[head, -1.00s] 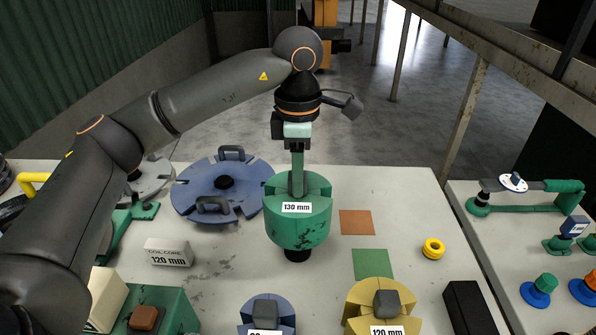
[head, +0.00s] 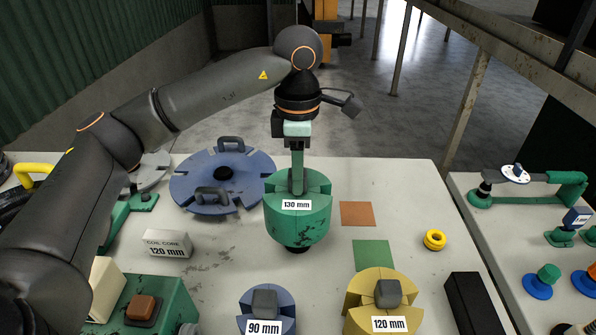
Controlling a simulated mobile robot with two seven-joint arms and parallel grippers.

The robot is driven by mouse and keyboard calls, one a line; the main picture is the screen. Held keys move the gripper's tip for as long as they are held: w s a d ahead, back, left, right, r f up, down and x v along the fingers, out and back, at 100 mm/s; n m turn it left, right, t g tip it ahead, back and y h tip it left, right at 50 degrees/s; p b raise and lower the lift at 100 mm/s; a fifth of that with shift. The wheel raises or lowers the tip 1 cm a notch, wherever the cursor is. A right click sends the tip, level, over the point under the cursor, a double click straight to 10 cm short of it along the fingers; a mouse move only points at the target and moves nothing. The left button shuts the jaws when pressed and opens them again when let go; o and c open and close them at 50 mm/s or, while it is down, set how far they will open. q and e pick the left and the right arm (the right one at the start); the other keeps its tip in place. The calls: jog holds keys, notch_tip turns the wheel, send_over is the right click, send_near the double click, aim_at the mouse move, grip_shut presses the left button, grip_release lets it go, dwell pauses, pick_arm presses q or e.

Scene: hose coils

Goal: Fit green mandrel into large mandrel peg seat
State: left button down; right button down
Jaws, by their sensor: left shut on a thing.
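The green mandrel (head: 284,228), labelled 130 mm, is upright near the middle of the table. My left gripper (head: 297,184) reaches down from above and is shut on the mandrel's top; the fingers hide most of the grip. A dark round piece (head: 297,250) shows just under the mandrel and looks like the large mandrel peg seat, mostly hidden by it. I cannot tell whether the mandrel rests fully on it. My right gripper is not in view.
A blue slotted disc (head: 188,187) lies behind left. A blue 90 mm mandrel (head: 284,305) and a yellow 120 mm mandrel (head: 357,300) stand in front. A white coil core block (head: 166,243) is at left. Orange and green squares (head: 374,254) and a yellow ring (head: 434,240) lie right.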

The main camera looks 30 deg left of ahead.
aim_at(298, 197)
pick_arm(q)
jog(key=shift+f+b, duration=2.25)
jog(key=shift+f, duration=0.85)
jog(key=shift+c, duration=1)
grip_release()
jog(key=shift+f, duration=0.1)
jog(key=shift+r, duration=0.35)
jog(key=shift+r+p, duration=1.65)
jog(key=shift+r, duration=0.25)
jog(key=shift+r, duration=0.1)
